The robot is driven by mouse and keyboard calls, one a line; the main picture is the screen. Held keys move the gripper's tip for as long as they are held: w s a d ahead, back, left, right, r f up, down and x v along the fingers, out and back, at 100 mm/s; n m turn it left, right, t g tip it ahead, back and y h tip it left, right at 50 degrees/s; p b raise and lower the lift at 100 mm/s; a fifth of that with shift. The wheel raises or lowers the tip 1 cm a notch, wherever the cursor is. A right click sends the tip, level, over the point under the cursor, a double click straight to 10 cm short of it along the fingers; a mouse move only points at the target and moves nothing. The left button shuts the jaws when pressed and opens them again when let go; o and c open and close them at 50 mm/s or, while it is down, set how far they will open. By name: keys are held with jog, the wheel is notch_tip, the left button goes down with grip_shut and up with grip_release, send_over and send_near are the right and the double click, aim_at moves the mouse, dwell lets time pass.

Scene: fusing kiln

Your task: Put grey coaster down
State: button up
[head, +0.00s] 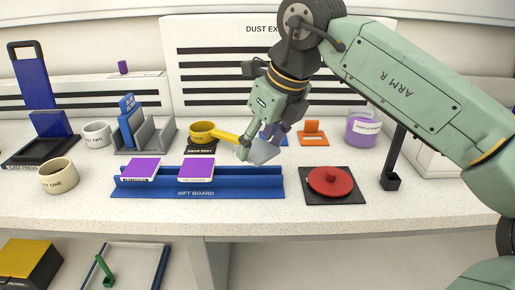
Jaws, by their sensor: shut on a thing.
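My gripper (250,145) is shut on the grey coaster (266,151). The coaster is a small flat blue-grey piece, held tilted, and the fingers hide part of it. It appears above the worktop, just behind the right part of the blue sift board (238,191). Two purple coasters, one at the left (142,169) and one near the middle (196,169), lie on the board. The right part of the board is bare.
A yellow sieve (203,132) and an orange holder (313,134) stand behind. A red lidded piece on a black mat (318,198) is to the right, near a purple powder jar (363,129). A cream pot (58,176) is at left. The front worktop strip is clear.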

aim_at(262, 151)
jog(key=shift+w+a, duration=0.2)
jog(key=shift+w, duration=0.05)
jog(key=shift+f, duration=0.2)
notch_tip(262, 151, down, 3)
jog(key=shift+p, duration=0.45)
jog(key=shift+f, duration=0.1)
jog(key=shift+f+b, duration=0.65)
jog(key=shift+b, duration=0.05)
jog(key=o, duration=1.2)
jog(key=shift+o, duration=0.2)
